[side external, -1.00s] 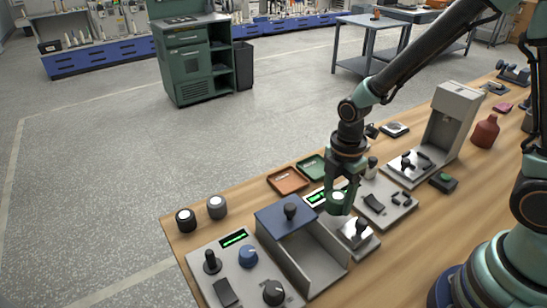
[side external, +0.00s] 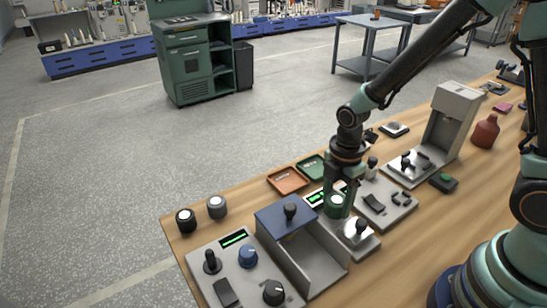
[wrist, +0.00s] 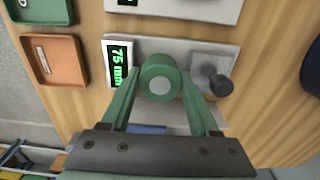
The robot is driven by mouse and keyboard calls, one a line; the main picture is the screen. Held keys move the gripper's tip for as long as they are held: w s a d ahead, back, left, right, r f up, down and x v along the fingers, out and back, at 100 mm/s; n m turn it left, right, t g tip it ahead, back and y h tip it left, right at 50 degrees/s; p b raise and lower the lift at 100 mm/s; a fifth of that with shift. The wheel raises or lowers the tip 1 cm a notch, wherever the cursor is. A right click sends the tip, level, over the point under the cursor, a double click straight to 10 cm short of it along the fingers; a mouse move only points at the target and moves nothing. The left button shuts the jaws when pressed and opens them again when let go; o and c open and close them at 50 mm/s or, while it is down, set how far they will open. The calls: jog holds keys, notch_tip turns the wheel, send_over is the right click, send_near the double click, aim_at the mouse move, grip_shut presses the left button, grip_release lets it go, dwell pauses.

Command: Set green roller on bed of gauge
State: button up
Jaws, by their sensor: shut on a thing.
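The green roller (side external: 336,207) is a short cylinder with a pale round centre. My gripper (side external: 338,200) points down and is shut on it. In the wrist view the roller (wrist: 160,76) sits between my two green fingers (wrist: 155,95). The gauge (side external: 361,243) is a flat grey metal unit with a lit display (wrist: 118,64) reading 75 mm and a dark-knobbed post (wrist: 221,86). The roller is over the gauge's bed, between display and knob. My gripper and the roller hide part of the bed, and I cannot tell whether the roller touches it.
A blue-topped metal housing (side external: 283,214) stands close left of the gauge, and a switch panel (side external: 400,207) close right. An orange tray (side external: 288,180) and a green tray (side external: 312,166) lie behind. Two dark knobs (side external: 217,207) stand at the table's left edge.

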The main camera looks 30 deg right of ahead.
jog(key=shift+f, duration=0.25)
jog(key=shift+f, duration=0.6)
jog(key=o, duration=1.5)
jog(key=shift+r, duration=0.15)
